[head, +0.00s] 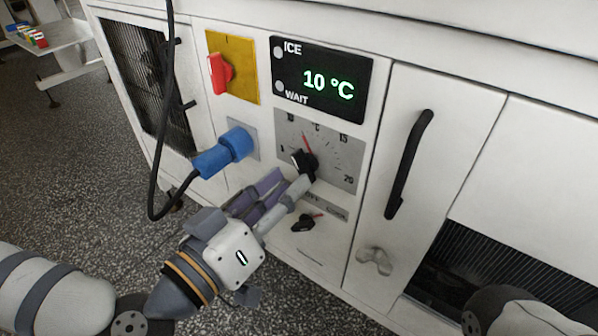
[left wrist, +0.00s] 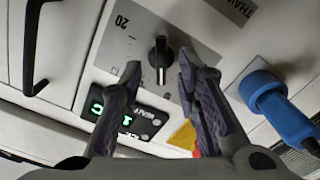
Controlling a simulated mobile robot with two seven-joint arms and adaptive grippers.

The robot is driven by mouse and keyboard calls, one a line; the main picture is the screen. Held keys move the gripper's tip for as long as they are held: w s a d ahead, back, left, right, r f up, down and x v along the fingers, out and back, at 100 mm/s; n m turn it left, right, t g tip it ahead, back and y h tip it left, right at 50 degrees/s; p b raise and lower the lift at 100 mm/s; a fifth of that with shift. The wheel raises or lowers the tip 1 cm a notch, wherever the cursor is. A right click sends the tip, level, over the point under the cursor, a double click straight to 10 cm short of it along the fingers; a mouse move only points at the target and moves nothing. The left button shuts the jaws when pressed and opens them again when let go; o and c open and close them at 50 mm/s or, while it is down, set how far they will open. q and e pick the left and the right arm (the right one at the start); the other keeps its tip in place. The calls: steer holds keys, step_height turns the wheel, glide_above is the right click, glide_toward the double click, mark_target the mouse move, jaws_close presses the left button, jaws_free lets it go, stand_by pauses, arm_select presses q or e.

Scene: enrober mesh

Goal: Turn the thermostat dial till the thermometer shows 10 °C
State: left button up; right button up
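The thermometer display (head: 318,83) reads 10 °C in green; the ICE and WAIT lamps beside it look grey. The thermostat dial is a black knob (head: 304,162) on a grey scale plate (head: 345,173), with a red pointer towards the upper left, near the 10 mark. In the left wrist view the knob (left wrist: 159,60) stands just beyond my fingertips, its white line visible. My left gripper (head: 303,184) is at the dial's lower side; in the left wrist view its fingers (left wrist: 155,85) are spread with nothing between them. Contact with the knob cannot be made out. My right gripper is out of view.
A red switch (head: 220,74) on a yellow plate and a blue plug (head: 224,153) with a black cable are left of the dial. A key switch (head: 303,222) is below it. A black door handle (head: 409,164) and a wing knob (head: 375,261) are to the right.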

mark_target(304, 166)
arm_select(q)
steer(key=b+x, duration=0.1)
steer(key=x, duration=0.4)
steer(key=shift+c, duration=0.6)
jaws_close()
steer(key=n+p, duration=0.1)
steer(key=n, duration=0.2)
steer(key=shift+r, duration=0.1)
steer(key=shift+n+p, duration=0.55)
steer(key=shift+n, duration=1.35)
